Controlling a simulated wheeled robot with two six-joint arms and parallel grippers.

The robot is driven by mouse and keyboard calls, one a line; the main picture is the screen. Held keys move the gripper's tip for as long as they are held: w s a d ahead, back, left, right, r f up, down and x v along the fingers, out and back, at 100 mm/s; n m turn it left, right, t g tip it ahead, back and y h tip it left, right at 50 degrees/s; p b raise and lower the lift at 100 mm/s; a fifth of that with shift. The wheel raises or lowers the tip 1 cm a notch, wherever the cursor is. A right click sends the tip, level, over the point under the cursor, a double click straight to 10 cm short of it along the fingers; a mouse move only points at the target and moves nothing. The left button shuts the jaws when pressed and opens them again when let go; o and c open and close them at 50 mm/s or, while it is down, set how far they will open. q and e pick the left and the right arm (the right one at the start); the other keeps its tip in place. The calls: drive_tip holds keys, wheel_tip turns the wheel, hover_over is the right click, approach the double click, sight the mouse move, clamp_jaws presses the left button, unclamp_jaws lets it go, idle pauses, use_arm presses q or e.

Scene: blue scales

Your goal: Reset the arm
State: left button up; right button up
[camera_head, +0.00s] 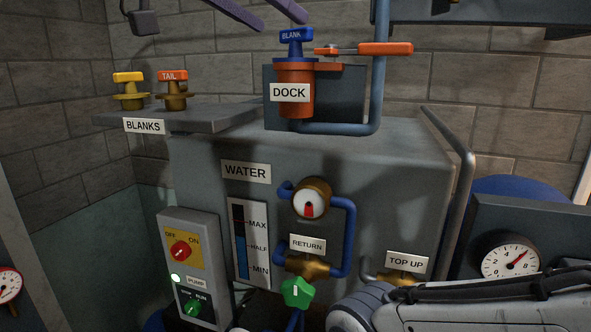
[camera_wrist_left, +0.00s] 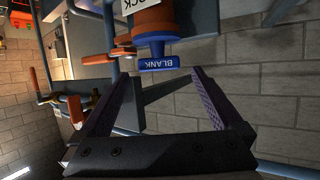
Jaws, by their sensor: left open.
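My left gripper (camera_head: 283,22) shows as two purple fingers at the top edge of the head view. They are spread apart with nothing between them. The left wrist view also shows the open gripper (camera_wrist_left: 160,76), with a blue handle marked BLANK (camera_wrist_left: 160,63) beyond its fingertips, apart from them. In the head view this blue BLANK handle (camera_head: 296,40) sits on top of the orange dock (camera_head: 295,78), just below the fingers. A pale arm link of mine crosses the lower right of the head view; my right gripper is not visible.
An orange-handled lever (camera_head: 385,49) and a blue pipe (camera_head: 376,100) stand right of the dock. Yellow (camera_head: 129,90) and orange TAIL (camera_head: 173,90) blanks stand on the shelf (camera_head: 215,120) at left. The pump panel (camera_head: 190,270), green valve knob (camera_head: 297,292) and gauge (camera_head: 510,261) are lower.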

sight(309, 32)
use_arm(q)
drive_tip(key=p+x, duration=0.2)
drive_tip(key=x, duration=0.6)
drive_tip(key=shift+d, duration=0.2)
drive_tip(key=shift+w+r+p, duration=0.1)
drive_tip(key=shift+r+p, duration=0.35)
drive_tip(key=shift+p, duration=0.2)
drive_tip(key=shift+w+d+r+p, duration=0.1)
drive_tip(key=shift+w+r+p, duration=0.05)
drive_tip(key=shift+r+p, duration=0.2)
drive_tip(key=shift+s+f+b, duration=0.15)
drive_tip(key=shift+f+b, duration=0.3)
drive_tip(key=shift+f, duration=0.05)
drive_tip(key=shift+s+f+b, duration=0.15)
drive_tip(key=shift+f+b, duration=0.25)
drive_tip(key=shift+f, duration=0.15)
drive_tip(key=shift+w+r+p, duration=0.3)
drive_tip(key=shift+r+p, duration=0.55)
drive_tip(key=shift+p, duration=0.2)
drive_tip(key=shift+s+r+p, duration=0.2)
drive_tip(key=shift+r+p, duration=0.15)
drive_tip(key=shift+r, duration=0.15)
drive_tip(key=shift+w, duration=0.1)
